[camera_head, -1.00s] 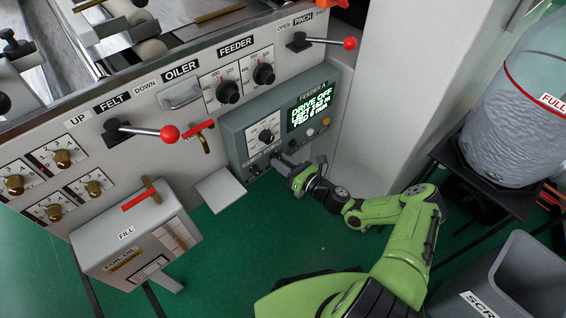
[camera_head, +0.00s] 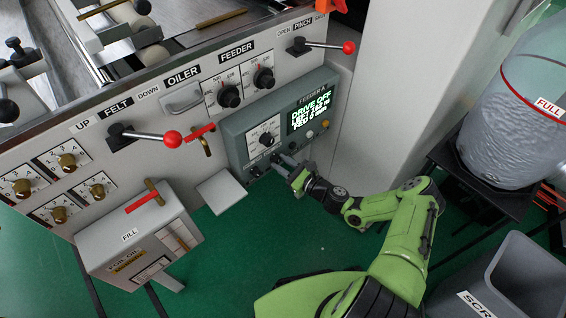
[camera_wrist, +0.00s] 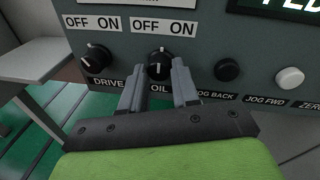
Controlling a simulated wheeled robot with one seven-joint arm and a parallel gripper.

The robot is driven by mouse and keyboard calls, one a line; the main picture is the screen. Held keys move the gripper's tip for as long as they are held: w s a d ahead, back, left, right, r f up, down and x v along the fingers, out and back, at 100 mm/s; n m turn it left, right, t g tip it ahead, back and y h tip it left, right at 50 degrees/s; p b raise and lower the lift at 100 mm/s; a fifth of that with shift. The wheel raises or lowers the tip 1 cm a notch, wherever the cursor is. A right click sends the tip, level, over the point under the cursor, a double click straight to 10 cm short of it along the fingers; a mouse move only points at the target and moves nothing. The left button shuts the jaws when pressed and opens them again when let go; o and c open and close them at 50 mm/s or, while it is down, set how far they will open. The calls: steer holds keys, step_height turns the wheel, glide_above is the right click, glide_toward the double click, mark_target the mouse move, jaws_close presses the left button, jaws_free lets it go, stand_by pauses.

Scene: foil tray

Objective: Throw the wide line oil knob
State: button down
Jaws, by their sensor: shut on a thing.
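The oil knob (camera_wrist: 158,64) is a small black rotary knob with a white mark, above the label OIL and below OFF and ON, on the lower part of the grey feeder panel (camera_head: 239,139). My gripper (camera_wrist: 159,86) has one finger on each side of the knob and is shut on it. In the head view my gripper (camera_head: 281,160) is at the panel's lower edge and hides the knob. The panel's screen (camera_head: 310,113) reads DRIVE OFF, with smaller lines below.
The black drive knob (camera_wrist: 96,58) is just left of the oil knob. A black jog back button (camera_wrist: 227,69) and a white jog forward button (camera_wrist: 290,78) are to its right. A grey shelf (camera_head: 222,191) juts out left of my gripper. A scrap bin (camera_head: 515,275) stands at lower right.

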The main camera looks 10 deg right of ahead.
steer(key=n+h+p, duration=0.1)
steer(key=n, duration=0.4)
steer(key=shift+n, duration=0.3)
stand_by(0.4)
steer(key=c, duration=0.8)
jaws_free()
steer(key=shift+c, duration=0.2)
steer(key=shift+s, duration=0.1)
steer(key=p+v, duration=0.3)
steer(key=v, duration=1.2)
steer(key=shift+s+p, duration=0.3)
steer(key=shift+d+r, duration=0.1)
steer(key=shift+r, duration=0.05)
